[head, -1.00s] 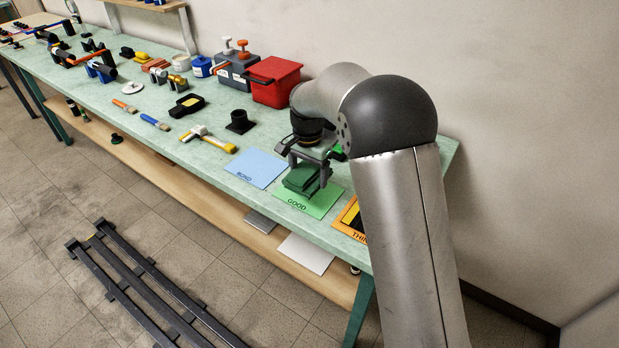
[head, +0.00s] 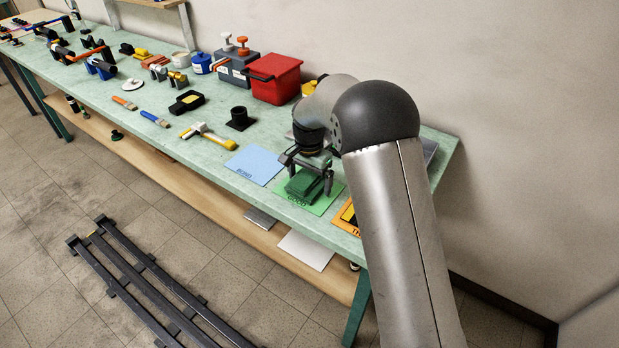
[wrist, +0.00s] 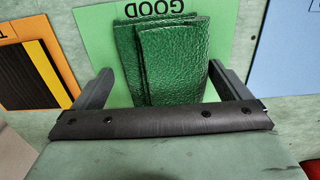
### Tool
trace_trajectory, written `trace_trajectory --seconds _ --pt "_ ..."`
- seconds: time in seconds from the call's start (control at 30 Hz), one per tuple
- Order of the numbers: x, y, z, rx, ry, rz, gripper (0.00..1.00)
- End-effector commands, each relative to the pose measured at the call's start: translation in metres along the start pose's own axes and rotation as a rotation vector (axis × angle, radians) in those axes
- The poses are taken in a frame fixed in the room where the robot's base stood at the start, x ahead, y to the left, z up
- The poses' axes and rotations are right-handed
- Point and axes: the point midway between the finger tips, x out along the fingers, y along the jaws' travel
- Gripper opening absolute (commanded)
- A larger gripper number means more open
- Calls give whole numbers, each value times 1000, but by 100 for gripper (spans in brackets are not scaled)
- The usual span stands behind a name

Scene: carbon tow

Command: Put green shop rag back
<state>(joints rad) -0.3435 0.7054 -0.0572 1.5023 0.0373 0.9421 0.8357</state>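The green shop rag (head: 301,184) lies folded in layers on the green sheet marked GOOD (head: 325,203). My gripper (head: 308,180) points down over the rag, with one finger on either side of it. In the wrist view the rag (wrist: 173,62) shows between the two fingers of my gripper (wrist: 160,70), with a gap on each side. The gripper is open and does not hold the rag. The rag's near end is hidden behind the dark gripper bar in the wrist view.
A blue sheet (head: 253,165) lies left of the green one and an orange-framed sheet (head: 346,217) lies right. A yellow-and-white tool (head: 207,136), a black square-based part (head: 239,118) and a red bin (head: 272,80) stand further left and back.

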Motion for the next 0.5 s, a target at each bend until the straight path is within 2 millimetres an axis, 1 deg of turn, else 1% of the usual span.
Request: trace_trajectory --seconds 0.2,0.33,0.37,0.5 --pt "-1 0 0 0 0 0 96" --pt "-10 0 0 0 1 -1 96" --pt "-13 0 0 0 2 -2 96" --pt "-40 -1 0 -1 3 -3 96"
